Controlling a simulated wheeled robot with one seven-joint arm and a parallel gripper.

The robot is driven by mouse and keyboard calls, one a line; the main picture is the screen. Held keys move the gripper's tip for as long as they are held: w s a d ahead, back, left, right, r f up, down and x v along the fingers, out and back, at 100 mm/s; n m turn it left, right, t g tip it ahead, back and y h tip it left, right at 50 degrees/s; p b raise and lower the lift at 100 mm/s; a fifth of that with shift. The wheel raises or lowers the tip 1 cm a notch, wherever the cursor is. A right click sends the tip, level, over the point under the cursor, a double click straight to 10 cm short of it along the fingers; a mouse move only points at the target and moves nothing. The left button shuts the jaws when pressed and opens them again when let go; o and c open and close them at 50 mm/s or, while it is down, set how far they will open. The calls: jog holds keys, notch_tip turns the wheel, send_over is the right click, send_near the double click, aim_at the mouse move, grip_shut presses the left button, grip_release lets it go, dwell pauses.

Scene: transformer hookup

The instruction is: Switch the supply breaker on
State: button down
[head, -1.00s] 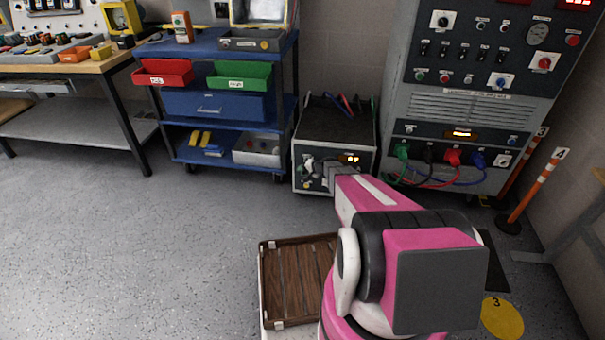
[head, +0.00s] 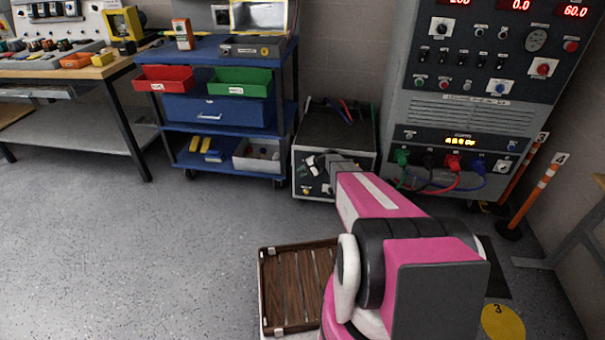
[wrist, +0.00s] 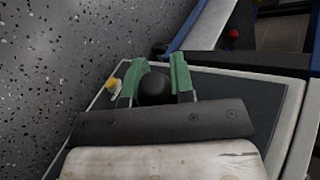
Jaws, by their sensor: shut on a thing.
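My gripper (wrist: 154,86) has green fingers and is shut on a black rounded knob (wrist: 155,88) in the wrist view. The knob sits between both fingertips, at the dark face of a light-edged box (wrist: 250,95). In the head view my arm reaches to the front of the grey box with a dark top (head: 335,130), and my wrist hides part of that front. I cannot tell from the pictures whether the knob is the supply breaker. The tall grey control cabinet (head: 455,104) stands to the right, with lit red digits at its top and a lit amber display (head: 460,141).
Coloured leads (head: 440,180) hang at the cabinet's lower front. A blue cart (head: 225,130) with red and green bins stands to the left. A slatted wooden pallet (head: 285,285) lies near my base. Orange posts (head: 530,195) stand at right. The floor at left is clear.

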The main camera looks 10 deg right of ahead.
jog(key=shift+d, duration=0.1)
jog(key=c, duration=1)
grip_release()
jog(key=shift+o, duration=0.2)
jog(key=v, duration=1)
jog(key=shift+d+r, duration=0.25)
jog(key=shift+s, duration=0.1)
